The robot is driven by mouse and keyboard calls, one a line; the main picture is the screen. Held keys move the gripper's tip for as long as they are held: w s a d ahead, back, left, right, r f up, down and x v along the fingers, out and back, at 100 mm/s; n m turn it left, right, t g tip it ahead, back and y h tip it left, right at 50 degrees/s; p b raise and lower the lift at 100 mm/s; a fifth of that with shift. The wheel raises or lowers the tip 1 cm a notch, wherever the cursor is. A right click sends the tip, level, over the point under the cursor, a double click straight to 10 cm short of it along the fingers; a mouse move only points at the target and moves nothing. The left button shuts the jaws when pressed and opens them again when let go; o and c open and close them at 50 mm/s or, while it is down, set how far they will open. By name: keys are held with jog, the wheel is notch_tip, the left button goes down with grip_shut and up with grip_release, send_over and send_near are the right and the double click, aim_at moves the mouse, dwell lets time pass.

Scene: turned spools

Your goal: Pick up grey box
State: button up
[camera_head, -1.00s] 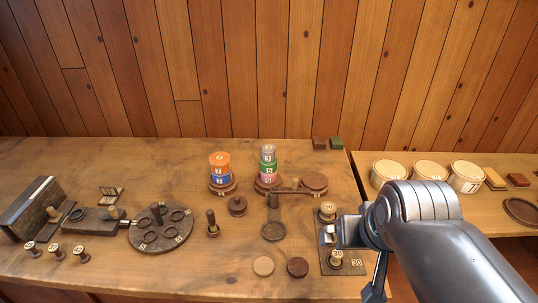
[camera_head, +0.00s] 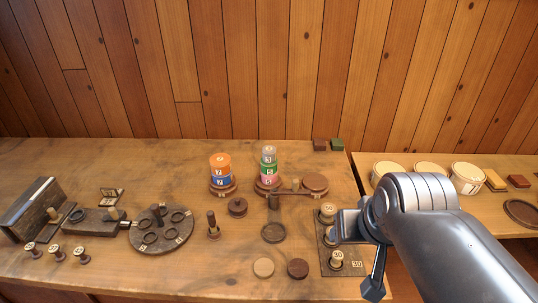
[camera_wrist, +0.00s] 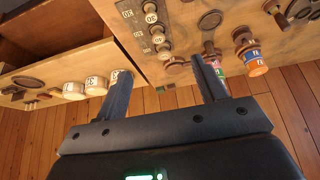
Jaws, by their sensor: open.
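No plainly grey box stands out in either view. A small greyish piece (camera_head: 268,151) tops the right-hand stack of coloured spools, above green and pink ones. A dark grey-brown upright block (camera_head: 27,205) stands at the far left of the bench. My gripper (camera_wrist: 160,65) is open, with nothing between its two fingers in the wrist view. In the head view my wrist hangs over the right end of the bench, beside the plate of numbered pegs, well right of the stacks; the fingertips are hard to make out there.
The numbered peg plate (camera_head: 341,267) lies by my wrist. An orange-and-blue stack (camera_head: 221,168) and a round dark tray (camera_head: 161,229) stand left. Loose discs (camera_head: 263,267) lie at the front. White round tubs (camera_head: 467,178) stand on the right bench, across a gap. A plank wall closes the back.

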jog(key=w+a+r, duration=0.2)
jog(key=w+r, duration=0.2)
jog(key=w, duration=0.6)
jog(key=n+g, duration=0.1)
send_near(269, 149)
jog(key=d, duration=0.1)
jog(key=x, duration=0.5)
jog(key=shift+w+a+f, duration=0.1)
jog(key=shift+w+f, duration=0.05)
jog(key=shift+f, duration=0.05)
jog(key=x, duration=0.5)
jog(key=shift+a+f, duration=0.1)
jog(key=shift+a, duration=0.3)
jog(key=c, duration=1.1)
